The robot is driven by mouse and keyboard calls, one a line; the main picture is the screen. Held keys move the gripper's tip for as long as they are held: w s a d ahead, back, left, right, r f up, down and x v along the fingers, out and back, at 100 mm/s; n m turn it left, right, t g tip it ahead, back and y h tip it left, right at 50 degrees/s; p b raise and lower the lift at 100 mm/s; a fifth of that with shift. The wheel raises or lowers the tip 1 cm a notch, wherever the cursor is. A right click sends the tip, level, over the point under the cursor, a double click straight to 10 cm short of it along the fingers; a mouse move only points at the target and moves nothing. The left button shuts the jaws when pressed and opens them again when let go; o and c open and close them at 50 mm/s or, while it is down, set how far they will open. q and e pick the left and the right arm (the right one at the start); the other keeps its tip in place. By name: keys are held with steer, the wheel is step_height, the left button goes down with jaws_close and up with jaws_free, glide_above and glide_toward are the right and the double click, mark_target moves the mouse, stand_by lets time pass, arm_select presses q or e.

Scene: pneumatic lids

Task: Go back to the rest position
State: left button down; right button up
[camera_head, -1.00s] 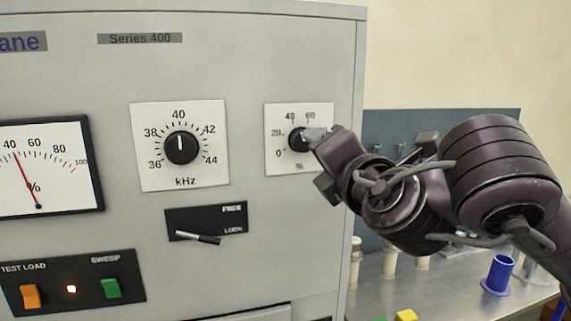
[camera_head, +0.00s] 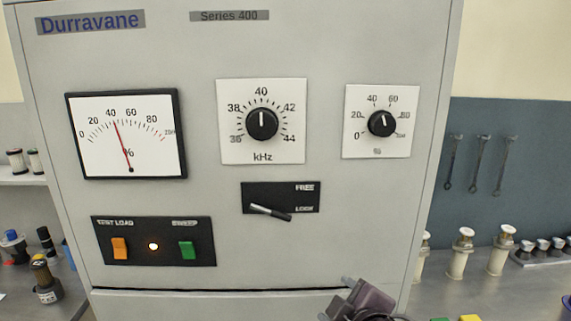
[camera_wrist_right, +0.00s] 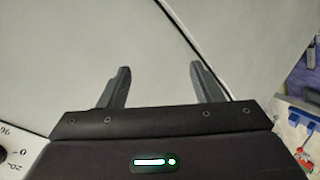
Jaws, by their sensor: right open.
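My right gripper (camera_head: 345,297) is at the bottom of the head view, in front of the lower part of the grey Durravane cabinet (camera_head: 330,55). In the right wrist view its two fingers (camera_wrist_right: 157,88) are apart with nothing between them, and the cabinet's plain grey panels lie beyond. The small % knob (camera_head: 382,124) at the cabinet's right has nothing touching it. The kHz knob (camera_head: 262,124) points up near 40. The lever (camera_head: 270,212) on the FREE/LOCK plate tilts down to the right. My left gripper is out of view.
A meter (camera_head: 126,135) reads a little above 40. Below it are an orange switch (camera_head: 120,248), a lit lamp and a green switch (camera_head: 187,250). White-capped cylinders (camera_head: 462,252) stand on the bench at right, below hanging tools (camera_head: 478,165). Dark-topped parts (camera_head: 44,278) stand at left.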

steer(key=s+d+f+m+g+h, duration=0.1)
steer(key=s+d+f+m+g, duration=0.4)
steer(key=s+f, duration=0.5)
steer(key=s+d+f+m+g+h, duration=0.1)
steer(key=s+d+f+m+g, duration=0.5)
steer(key=f, duration=0.6)
step_height(320, 180, down, 32)
steer(key=s+n+b, duration=0.1)
steer(key=s+b, duration=0.2)
steer(key=b, duration=0.1)
steer(key=s+d+f+b, duration=0.3)
steer(key=s+f, duration=1.6)
steer(key=f, duration=0.4)
steer(key=shift+s+f+b, duration=0.15)
steer(key=shift+s+b, duration=0.15)
steer(key=shift+b, duration=0.05)
